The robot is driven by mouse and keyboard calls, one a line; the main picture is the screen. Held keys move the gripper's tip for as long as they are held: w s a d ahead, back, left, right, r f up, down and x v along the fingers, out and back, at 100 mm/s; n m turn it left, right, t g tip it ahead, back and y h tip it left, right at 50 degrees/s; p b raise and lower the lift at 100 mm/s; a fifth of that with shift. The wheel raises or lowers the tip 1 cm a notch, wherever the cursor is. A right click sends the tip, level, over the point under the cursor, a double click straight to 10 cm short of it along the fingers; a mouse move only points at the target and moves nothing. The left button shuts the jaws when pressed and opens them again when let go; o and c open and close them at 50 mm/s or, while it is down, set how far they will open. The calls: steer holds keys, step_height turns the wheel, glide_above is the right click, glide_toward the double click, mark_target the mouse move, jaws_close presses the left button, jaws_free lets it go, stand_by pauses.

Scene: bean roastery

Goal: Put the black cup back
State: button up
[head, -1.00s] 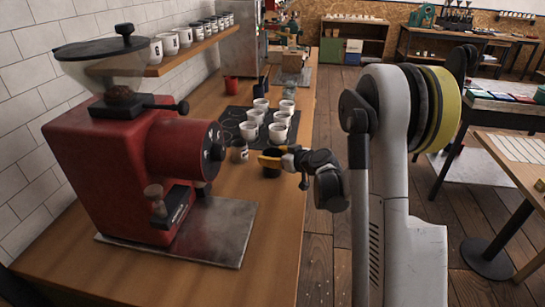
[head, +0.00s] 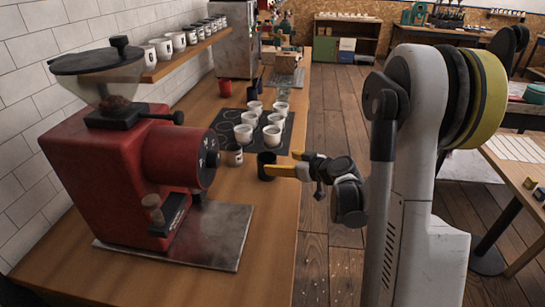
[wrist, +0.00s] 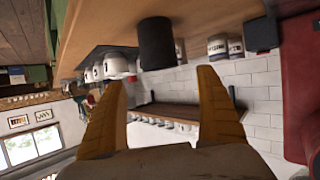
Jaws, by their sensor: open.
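The black cup (head: 266,166) stands upright on the wooden counter, just off the near right corner of the black mat (head: 228,120). My gripper (head: 284,164) is open, its yellow fingers to the right of the cup, one finger overlapping the cup's lower part in the head view. In the wrist view, which is turned upside down, the black cup (wrist: 157,44) lies beyond the fingertips, centred between the spread fingers of my gripper (wrist: 158,82). The fingers do not close on it. Whether a fingertip touches the cup I cannot tell.
Several white cups (head: 272,136) stand on the mat, with empty marked spots at its left. A grey labelled cup (head: 234,154) stands close to the black cup's left. A red grinder (head: 130,170) fills the near left. A wall shelf (head: 185,55) holds more cups.

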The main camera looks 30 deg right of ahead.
steer(key=s+a+r+m+g, duration=0.1)
steer(key=s+a+r+g, duration=0.45)
steer(key=s+a, duration=0.7)
steer(key=s+a+r+m+h, duration=0.2)
steer(key=s+a+h, duration=0.1)
steer(key=s, duration=1.3)
steer(key=shift+a+r+g, duration=0.15)
steer(key=shift+a+g, duration=0.2)
steer(key=shift+a, duration=0.25)
